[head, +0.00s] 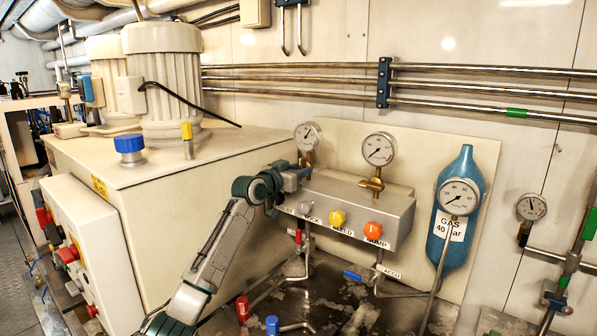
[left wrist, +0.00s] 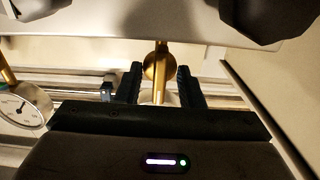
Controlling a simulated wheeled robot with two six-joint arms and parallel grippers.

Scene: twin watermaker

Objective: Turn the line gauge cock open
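A grey manifold block (head: 360,208) carries two white dial gauges on brass stems. The left gauge (head: 307,134) stands above my left gripper (head: 299,174), which partly hides its brass stem and cock. In the left wrist view, the brass stem with a round brass cock body (left wrist: 151,66) lies between my two dark fingers (left wrist: 159,80). The fingers are apart, with gaps beside the stem; contact is not clear. The right gauge (head: 380,149) has a brass cock (head: 372,184) in plain view; this gauge also shows in the left wrist view (left wrist: 24,108). My right gripper is not in view.
Yellow (head: 337,218) and orange (head: 374,231) knobs sit on the block's front. A blue gas bottle (head: 462,225) with a gauge stands to the right. A cream cabinet (head: 150,190) with motors is on the left. Steel pipes run along the wall behind.

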